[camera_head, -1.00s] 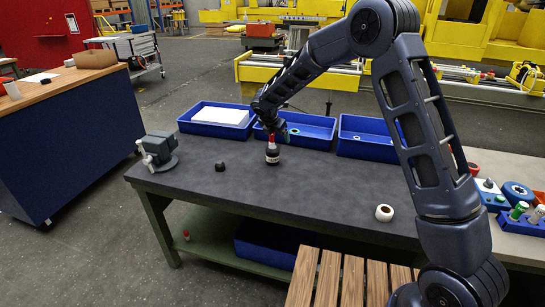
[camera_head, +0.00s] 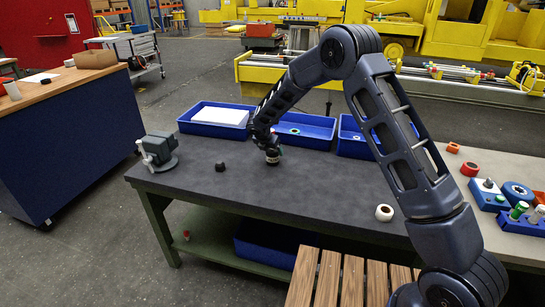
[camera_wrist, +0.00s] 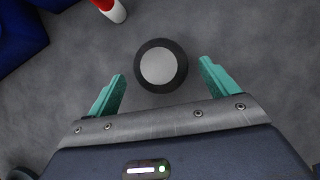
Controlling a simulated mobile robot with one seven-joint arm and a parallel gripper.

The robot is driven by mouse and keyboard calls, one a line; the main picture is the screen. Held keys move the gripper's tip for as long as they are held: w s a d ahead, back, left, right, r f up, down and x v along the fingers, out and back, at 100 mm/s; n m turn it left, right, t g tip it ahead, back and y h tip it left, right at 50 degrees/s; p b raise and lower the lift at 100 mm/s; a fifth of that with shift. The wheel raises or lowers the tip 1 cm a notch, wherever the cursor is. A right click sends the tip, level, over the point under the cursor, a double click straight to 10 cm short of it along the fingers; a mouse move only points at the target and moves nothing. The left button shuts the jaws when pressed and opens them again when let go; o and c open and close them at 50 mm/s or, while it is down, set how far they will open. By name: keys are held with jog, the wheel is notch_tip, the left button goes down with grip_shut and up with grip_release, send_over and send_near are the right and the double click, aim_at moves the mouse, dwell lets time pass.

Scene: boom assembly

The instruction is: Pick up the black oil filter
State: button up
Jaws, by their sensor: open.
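The black oil filter (camera_wrist: 161,66) is a dark round body with a grey disc on top, standing on the dark tabletop. In the head view the filter (camera_head: 272,159) shows just below the end of my arm, partly covered by it. My gripper (camera_wrist: 163,72) has teal fingers, open, with one tip on each side of the filter and a visible gap on both sides. I cannot tell how far the tips are above the table. In the head view my gripper (camera_head: 272,150) is small and mostly hidden by the wrist.
A white bottle with a red cap (camera_wrist: 112,10) stands near the filter, at the upper left. Blue bins (camera_head: 305,131) line the table's back edge.

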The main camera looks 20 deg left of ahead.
jog(key=x, duration=0.4)
jog(key=shift+d, duration=0.1)
jog(key=c, duration=1.3)
jog(key=shift+o, duration=0.2)
